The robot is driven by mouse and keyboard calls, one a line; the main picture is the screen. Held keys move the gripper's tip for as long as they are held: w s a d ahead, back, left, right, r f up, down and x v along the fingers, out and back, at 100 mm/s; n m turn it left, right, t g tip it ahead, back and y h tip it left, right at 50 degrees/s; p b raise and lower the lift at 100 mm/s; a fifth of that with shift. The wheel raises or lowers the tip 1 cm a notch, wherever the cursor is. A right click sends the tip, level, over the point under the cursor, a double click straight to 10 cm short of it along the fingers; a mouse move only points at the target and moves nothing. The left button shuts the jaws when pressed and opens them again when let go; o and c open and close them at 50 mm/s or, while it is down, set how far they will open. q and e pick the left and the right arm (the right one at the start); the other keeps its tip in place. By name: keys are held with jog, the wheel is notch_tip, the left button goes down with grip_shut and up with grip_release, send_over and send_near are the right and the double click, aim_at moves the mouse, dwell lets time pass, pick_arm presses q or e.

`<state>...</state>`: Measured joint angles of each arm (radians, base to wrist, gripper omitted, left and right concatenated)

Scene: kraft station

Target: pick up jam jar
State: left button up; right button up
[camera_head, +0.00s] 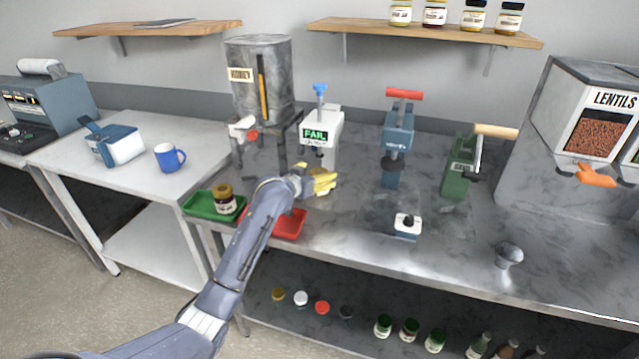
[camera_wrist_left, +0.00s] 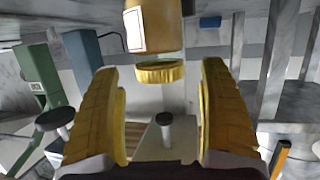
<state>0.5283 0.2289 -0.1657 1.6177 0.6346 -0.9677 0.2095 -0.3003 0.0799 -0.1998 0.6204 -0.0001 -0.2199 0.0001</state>
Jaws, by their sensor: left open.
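In the left wrist view a jar (camera_wrist_left: 155,28) with amber contents, a white label and a gold lid (camera_wrist_left: 160,72) appears upside down. It lies ahead of my left gripper (camera_wrist_left: 160,74), with the lid in line with the gap between the yellow fingers. The fingers are spread and I see no contact with the jar. In the head view the left gripper (camera_head: 326,181) is in front of the machine with the FAIL display (camera_head: 318,134); it largely hides what stands there. Another gold-lidded jar (camera_head: 225,202) stands in the green tray (camera_head: 197,205). My right gripper is out of view.
A red tray (camera_head: 290,226) lies beside my left forearm. The honey tank (camera_head: 259,75) stands behind left, with a blue press (camera_head: 397,140) and a green machine (camera_head: 460,168) to the right. A small white device (camera_head: 407,227) is near the counter's front. Several jars line the upper shelf (camera_head: 425,33).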

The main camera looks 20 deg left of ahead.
pick_arm(q)
jog(key=shift+x, duration=1.1)
jog(key=shift+c, duration=0.3)
jog(key=c, duration=1.5)
grip_shut()
jog(key=shift+r, duration=0.15)
